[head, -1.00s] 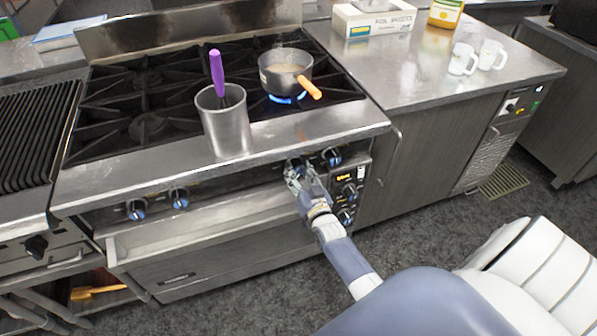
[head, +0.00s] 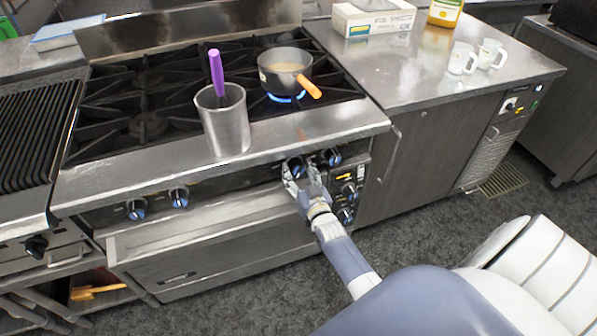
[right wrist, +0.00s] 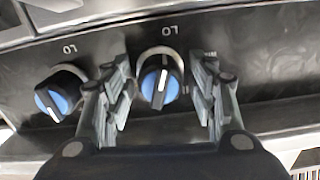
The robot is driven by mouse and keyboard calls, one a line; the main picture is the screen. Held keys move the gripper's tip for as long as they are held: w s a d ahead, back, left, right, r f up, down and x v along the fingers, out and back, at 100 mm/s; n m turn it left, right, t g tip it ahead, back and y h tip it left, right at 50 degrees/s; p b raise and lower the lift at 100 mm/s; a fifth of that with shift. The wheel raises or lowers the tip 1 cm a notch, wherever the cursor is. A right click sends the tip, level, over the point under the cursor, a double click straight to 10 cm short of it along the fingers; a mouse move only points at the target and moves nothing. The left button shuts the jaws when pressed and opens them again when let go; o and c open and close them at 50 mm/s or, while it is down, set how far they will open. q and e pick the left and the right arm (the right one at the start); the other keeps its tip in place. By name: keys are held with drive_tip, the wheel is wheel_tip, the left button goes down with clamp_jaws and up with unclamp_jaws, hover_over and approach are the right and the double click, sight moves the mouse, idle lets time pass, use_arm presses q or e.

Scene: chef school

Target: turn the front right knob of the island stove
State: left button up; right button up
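The island stove (head: 170,185) has dark knobs with blue faces along its front. Two stand at the right: one (head: 296,167) just above my right gripper (head: 299,187), and another (head: 331,156) farther right. In the right wrist view, my right gripper (right wrist: 163,96) is open, with a finger on each side of one knob (right wrist: 160,87). Gaps show between the fingers and this knob. Its white pointer line is close to vertical. The other knob (right wrist: 58,94) is outside the fingers at the left, its pointer tilted. My left gripper is not in view.
A saucepan (head: 286,72) with an orange handle sits over a blue flame at the right burners. A metal pot (head: 225,125) with a purple-handled utensil stands at the stove's front edge. A side panel with more knobs (head: 349,189) is right of my gripper.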

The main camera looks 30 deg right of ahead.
drive_tip(key=shift+s, duration=0.1)
drive_tip(key=v, duration=1.1)
drive_tip(key=shift+s+a, duration=0.2)
drive_tip(key=shift+s, duration=0.2)
drive_tip(key=s+a+f+n+g+y, duration=0.1)
drive_tip(key=s+a+f+g, duration=0.25)
drive_tip(key=f, duration=0.55)
drive_tip(key=s+a+f+n+g+y, duration=0.1)
drive_tip(key=s+a+f+g, duration=0.2)
drive_tip(key=f, duration=0.5)
drive_tip(key=s+a+f+n+g+y, duration=0.1)
drive_tip(key=s+a+f+y, duration=0.15)
drive_tip(key=s+f, duration=0.45)
drive_tip(key=s+f+n+g, duration=0.1)
drive_tip(key=s+f+g, duration=0.2)
drive_tip(key=s, duration=0.6)
drive_tip(key=s+a+f+n+g, duration=0.1)
drive_tip(key=s+f+g, duration=0.2)
drive_tip(key=s+f, duration=0.5)
drive_tip(key=s+a+f+n+g, duration=0.1)
drive_tip(key=s+f+g, duration=0.2)
drive_tip(key=s, duration=0.7)
wheel_tip(320, 180, down, 3)
drive_tip(key=shift+r, duration=0.15)
